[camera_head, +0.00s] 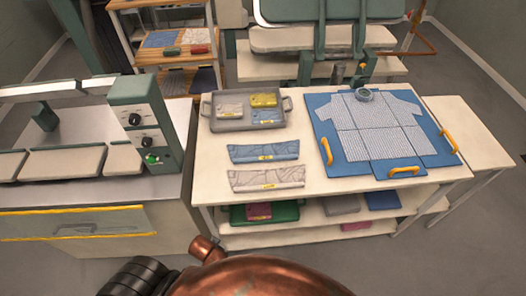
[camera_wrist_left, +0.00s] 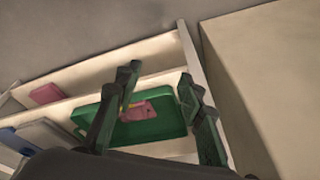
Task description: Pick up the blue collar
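The blue collar (camera_head: 264,151) lies flat on the white table, a long patterned strip with a small yellow label at its lower edge. A pale grey collar (camera_head: 266,180) of like shape lies just in front of it, apart from it. My left gripper (camera_wrist_left: 158,80) shows only in the left wrist view. Its two dark green fingers are spread with nothing between them. Behind them is the lower shelf, so the gripper is away from the blue collar, which that view does not show. My right gripper is in neither view.
A grey tray (camera_head: 246,125) with folded pieces stands behind the collars. A blue folding board (camera_head: 323,125) with a checked shirt (camera_head: 378,127) lies to the right. Below the tabletop, a green tray (camera_wrist_left: 155,127) sits on the shelf. A press (camera_head: 143,115) stands left of the table.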

